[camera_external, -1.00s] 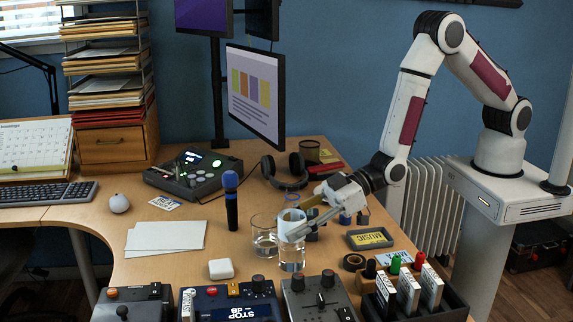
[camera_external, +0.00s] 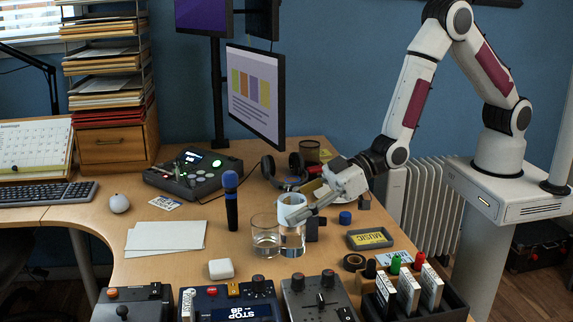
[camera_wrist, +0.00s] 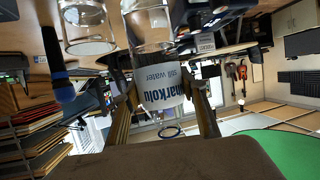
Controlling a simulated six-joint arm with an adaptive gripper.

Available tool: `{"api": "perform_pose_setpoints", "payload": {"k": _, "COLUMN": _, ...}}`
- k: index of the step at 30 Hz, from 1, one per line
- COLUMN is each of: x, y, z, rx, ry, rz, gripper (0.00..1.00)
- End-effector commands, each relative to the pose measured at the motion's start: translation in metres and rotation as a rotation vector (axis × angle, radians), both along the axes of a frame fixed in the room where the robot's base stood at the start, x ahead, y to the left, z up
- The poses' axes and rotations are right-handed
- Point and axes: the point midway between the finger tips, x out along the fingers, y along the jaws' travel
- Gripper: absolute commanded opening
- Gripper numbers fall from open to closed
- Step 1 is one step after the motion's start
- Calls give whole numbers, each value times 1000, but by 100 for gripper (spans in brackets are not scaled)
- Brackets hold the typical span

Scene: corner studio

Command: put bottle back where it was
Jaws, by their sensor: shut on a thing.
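The bottle is clear, with a white label reading "still water" in dark blue. In the external view its clear lower part (camera_external: 292,238) stands just right of a clear glass (camera_external: 264,236) with liquid in it. My gripper (camera_external: 296,214) reaches in from the right and is shut around the label. In the wrist view the bottle's label (camera_wrist: 160,88) sits between the two fingers (camera_wrist: 165,105), and its open neck with a blue ring points down in the picture. The glass (camera_wrist: 86,26) shows beside it. I cannot tell whether the bottle's base touches the table.
A blue microphone (camera_external: 231,200) stands left of the glass. Headphones (camera_external: 286,172) lie behind. A dark box with a yellow "MUSIC" label (camera_external: 370,238) and a blue cap (camera_external: 345,217) are to the right. Control boxes (camera_external: 235,303) line the front. The paper area at left is low.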

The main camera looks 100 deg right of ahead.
Motion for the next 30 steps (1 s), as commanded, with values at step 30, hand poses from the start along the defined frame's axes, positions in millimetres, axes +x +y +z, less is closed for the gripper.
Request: {"api": "perform_pose_setpoints", "payload": {"k": 30, "x": 8, "y": -26, "z": 98, "rx": 0, "ry": -1, "rz": -34, "gripper": 12}}
